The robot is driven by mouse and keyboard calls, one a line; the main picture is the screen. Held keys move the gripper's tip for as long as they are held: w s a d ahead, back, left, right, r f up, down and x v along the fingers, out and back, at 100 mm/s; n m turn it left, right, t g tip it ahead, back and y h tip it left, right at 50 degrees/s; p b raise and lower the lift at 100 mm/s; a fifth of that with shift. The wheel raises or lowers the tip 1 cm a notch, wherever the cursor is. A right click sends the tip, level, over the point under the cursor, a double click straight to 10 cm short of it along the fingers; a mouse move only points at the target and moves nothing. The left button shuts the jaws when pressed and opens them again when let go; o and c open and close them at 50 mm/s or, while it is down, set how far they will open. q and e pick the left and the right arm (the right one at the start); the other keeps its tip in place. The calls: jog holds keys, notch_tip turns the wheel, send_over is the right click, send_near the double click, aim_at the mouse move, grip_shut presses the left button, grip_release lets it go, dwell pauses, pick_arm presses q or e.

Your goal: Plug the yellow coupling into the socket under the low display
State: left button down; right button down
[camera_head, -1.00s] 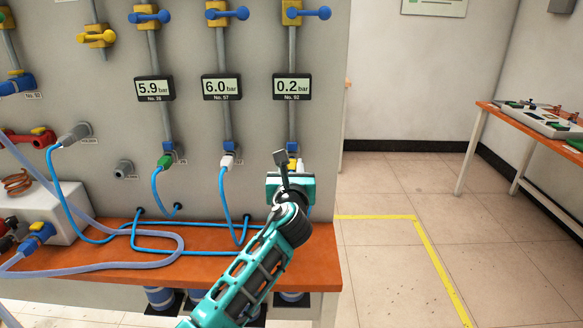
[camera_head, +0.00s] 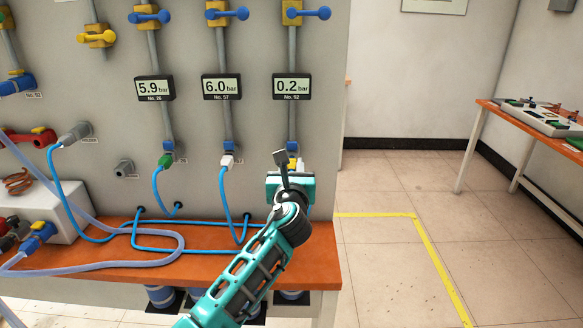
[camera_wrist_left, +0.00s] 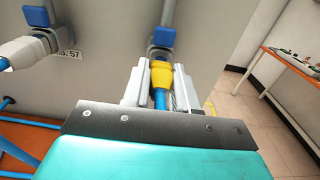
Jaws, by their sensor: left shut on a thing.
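The low display (camera_head: 291,87) reads 0.2 bar and hangs on the right pipe of the panel. Its socket (camera_head: 292,145), with a blue part, is below it at the pipe's lower end; it also shows in the left wrist view (camera_wrist_left: 160,52). My left gripper (camera_head: 295,165) is just below this socket, shut on the yellow coupling (camera_wrist_left: 158,74). In the wrist view the coupling sits between both fingers, in line with the socket and right up against its mouth. I cannot tell whether it is seated. A blue hose (camera_wrist_left: 160,98) runs from the coupling. My right gripper is not in view.
A white coupling (camera_head: 227,162) and a green coupling (camera_head: 165,160) sit at the sockets to the left, with blue hoses. A grey holder (camera_head: 124,168) is empty. The orange bench (camera_head: 215,262) lies below; open floor is to the right.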

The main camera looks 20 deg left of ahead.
pick_arm(q)
jog(key=shift+p, duration=0.35)
jog(key=shift+w+a, duration=0.15)
jog(key=shift+w, duration=0.45)
dwell(0.5)
jog(key=c, duration=0.8)
grip_release()
